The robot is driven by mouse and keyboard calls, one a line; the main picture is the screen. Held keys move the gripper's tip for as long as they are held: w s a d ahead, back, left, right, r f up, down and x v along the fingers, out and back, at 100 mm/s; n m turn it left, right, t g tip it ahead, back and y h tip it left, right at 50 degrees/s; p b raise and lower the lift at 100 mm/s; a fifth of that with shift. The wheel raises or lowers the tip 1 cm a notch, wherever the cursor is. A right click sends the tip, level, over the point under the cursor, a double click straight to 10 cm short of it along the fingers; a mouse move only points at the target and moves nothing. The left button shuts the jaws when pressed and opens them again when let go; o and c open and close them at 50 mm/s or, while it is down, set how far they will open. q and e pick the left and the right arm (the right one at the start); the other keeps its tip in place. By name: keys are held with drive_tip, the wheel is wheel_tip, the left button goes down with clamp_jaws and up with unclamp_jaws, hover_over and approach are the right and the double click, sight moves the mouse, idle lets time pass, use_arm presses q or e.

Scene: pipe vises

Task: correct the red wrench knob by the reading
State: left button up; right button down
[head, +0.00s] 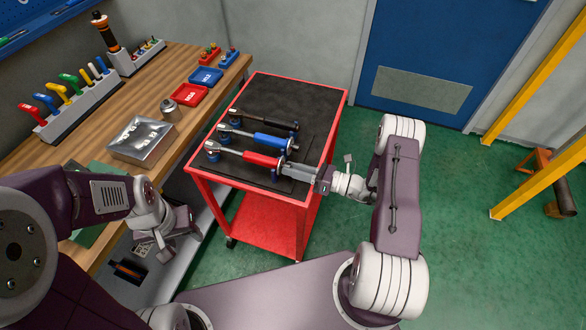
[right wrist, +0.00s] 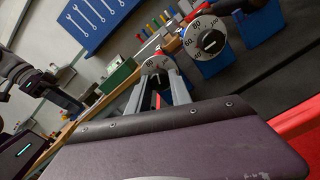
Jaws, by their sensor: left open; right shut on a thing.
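The red wrench (head: 262,160) lies on the cart's dark top, nearest of three wrenches, its head on a blue support at the left. My right gripper (head: 290,170) is shut on the knob at its right end. In the right wrist view the red wrench's round dial knob (right wrist: 156,65) sits between the fingers; its numbers are too small to read surely. Beside it is the blue wrench's dial (right wrist: 206,38), with 80, 60 and 40 visible. The blue wrench (head: 268,138) lies behind the red one. My left gripper (head: 172,234) is open and empty by the bench's front edge.
A black wrench (head: 270,119) lies farthest back on the red cart (head: 202,178). The wooden bench (head: 190,60) at left holds a metal box (head: 142,138), a red tray (head: 188,95), a blue tray (head: 206,76) and coloured-handle tools.

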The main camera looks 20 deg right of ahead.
drive_tip(key=shift+m, duration=0.4)
drive_tip(key=c, duration=1.1)
unclamp_jaws()
drive_tip(key=shift+c, duration=0.2)
drive_tip(key=b+v, duration=0.1)
drive_tip(key=v, duration=0.8)
